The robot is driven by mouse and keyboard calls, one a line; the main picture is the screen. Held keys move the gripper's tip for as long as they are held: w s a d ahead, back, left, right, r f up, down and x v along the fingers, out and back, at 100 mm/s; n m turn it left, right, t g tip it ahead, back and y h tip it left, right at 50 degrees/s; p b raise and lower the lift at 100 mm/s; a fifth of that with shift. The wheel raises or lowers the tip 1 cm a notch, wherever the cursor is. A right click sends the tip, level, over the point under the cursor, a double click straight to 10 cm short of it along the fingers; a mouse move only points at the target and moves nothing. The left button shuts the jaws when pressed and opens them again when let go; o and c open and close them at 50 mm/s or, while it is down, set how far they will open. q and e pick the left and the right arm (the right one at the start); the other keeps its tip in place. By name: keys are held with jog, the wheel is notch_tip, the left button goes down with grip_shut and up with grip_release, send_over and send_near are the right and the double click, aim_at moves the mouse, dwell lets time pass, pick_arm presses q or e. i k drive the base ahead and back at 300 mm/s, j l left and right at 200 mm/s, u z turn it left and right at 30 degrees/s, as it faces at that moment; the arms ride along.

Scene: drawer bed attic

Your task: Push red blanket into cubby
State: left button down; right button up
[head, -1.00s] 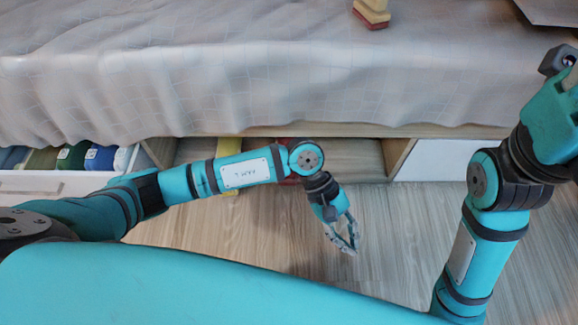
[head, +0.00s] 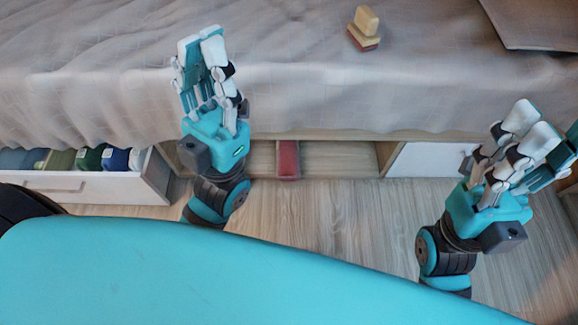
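The red blanket (head: 288,160) shows as a narrow red block in the open cubby (head: 340,158) under the bed, near the cubby's front. My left gripper (head: 202,47) points up and away in front of the bed's side, left of the blanket and apart from it. Its fingers are close side by side and hold nothing I can see; the angle hides the gap. My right gripper (head: 530,128) is raised at the right, far from the blanket, with nothing visible in it. My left arm hides the cubby's left part.
An open drawer (head: 85,187) with rolled cloths stands left of the cubby. A closed white drawer front (head: 430,159) is at its right. The bed cover (head: 300,80) hangs above. Stacked blocks (head: 364,28) and a dark flat panel (head: 535,22) lie on the bed. The wooden floor (head: 330,210) is clear.

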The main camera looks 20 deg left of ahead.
aim_at(288, 170)
jog(key=k+j+u, duration=0.2)
jog(key=j, duration=0.8)
jog(key=j+u, duration=0.2)
jog(key=j, duration=0.85)
jog(key=i, duration=0.05)
